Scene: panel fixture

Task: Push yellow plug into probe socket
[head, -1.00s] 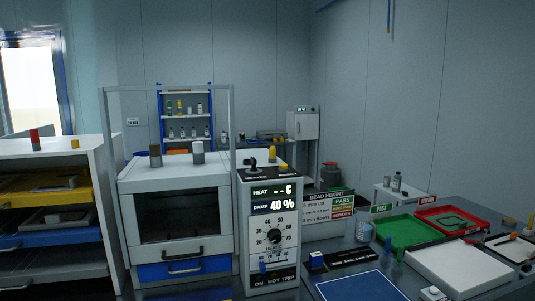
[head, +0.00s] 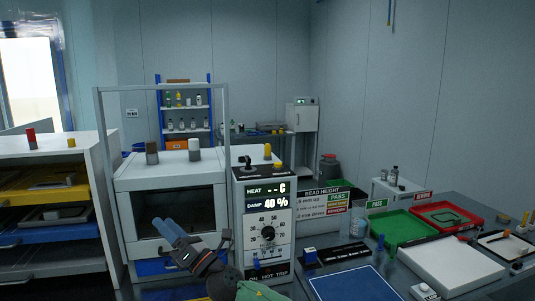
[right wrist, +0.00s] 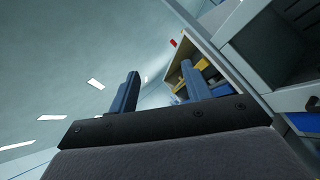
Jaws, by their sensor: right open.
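A yellow plug-like piece (head: 267,150) stands upright on top of the control box (head: 264,215), towards its back. A lower yellow piece (head: 278,165) sits to its right. I cannot tell which of the two is the plug, and no socket opening can be made out. My right gripper (head: 162,224) is open and empty, low in front of the oven-like cabinet, left of the control box and well below the yellow pieces. Its two blue fingers point up and left. In the right wrist view, the right gripper (right wrist: 160,85) has nothing between its spread fingers. My left gripper is not in view.
The oven-like cabinet (head: 125,200) stands left of the control box, with two capped cylinders on top. A shelf unit (head: 45,160) is at far left. A blue mat (head: 350,284), green tray (head: 390,240), red tray (head: 473,222) and white board (head: 450,265) lie on the right.

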